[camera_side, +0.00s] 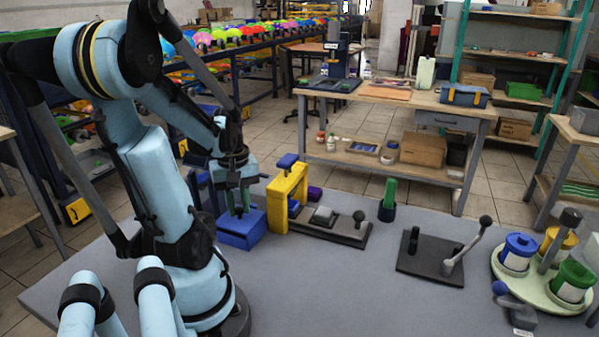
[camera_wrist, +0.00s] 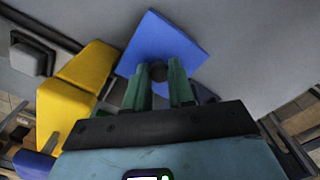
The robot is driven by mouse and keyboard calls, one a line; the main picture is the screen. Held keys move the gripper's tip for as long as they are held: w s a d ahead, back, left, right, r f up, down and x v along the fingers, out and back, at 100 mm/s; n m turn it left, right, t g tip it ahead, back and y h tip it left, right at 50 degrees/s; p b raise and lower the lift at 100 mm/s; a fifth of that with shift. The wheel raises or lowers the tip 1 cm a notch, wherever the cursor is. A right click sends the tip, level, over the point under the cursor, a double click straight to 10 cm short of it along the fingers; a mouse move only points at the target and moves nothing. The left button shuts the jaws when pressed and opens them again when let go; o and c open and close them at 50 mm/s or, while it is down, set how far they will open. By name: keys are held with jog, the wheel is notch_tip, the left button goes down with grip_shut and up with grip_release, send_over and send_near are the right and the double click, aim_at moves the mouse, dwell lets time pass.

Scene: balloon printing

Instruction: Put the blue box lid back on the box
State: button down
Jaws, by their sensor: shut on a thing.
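My gripper (camera_side: 239,211) points down over the blue box (camera_side: 236,241) on the grey table, left of the yellow press. In the wrist view its two green fingers (camera_wrist: 160,70) are shut on the dark knob of the blue lid (camera_wrist: 162,38). The lid is a flat square, turned at an angle in that view. A small bit of blue shows past the right finger (camera_wrist: 206,93); I cannot tell if it is the box. The lid is at the box's top in the side view, but I cannot tell whether it is seated or slightly above.
The yellow press (camera_side: 288,195) stands close on the box's right, with a dark base plate (camera_side: 330,230) beyond it. A green-topped holder (camera_side: 388,205), a black lever device (camera_side: 435,258) and a round tray of paint pots (camera_side: 500,272) stand farther right.

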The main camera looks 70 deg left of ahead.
jog(key=shift+f, duration=0.1)
jog(key=c, duration=0.9)
grip_release()
notch_tip(320, 180, up, 12)
jog(key=w+d+f+m+t+y, duration=0.2)
jog(key=w+d+f+m+t, duration=0.1)
jog(key=w+d+m, duration=0.8)
jog(key=w+d+m+t, duration=0.1)
jog(key=w+d+m, duration=0.1)
jog(key=d, duration=0.1)
jog(key=w+d+f+m+t+h, duration=0.1)
jog(key=w+d+m, duration=0.1)
jog(key=d, duration=0.2)
jog(key=w+d+m+t+h, duration=0.1)
jog(key=w+d+m+t, duration=0.1)
jog(key=d+m, duration=0.1)
jog(key=shift+w+d+f, duration=0.2)
jog(key=shift+d+f, duration=0.05)
jog(key=shift+f, duration=0.1)
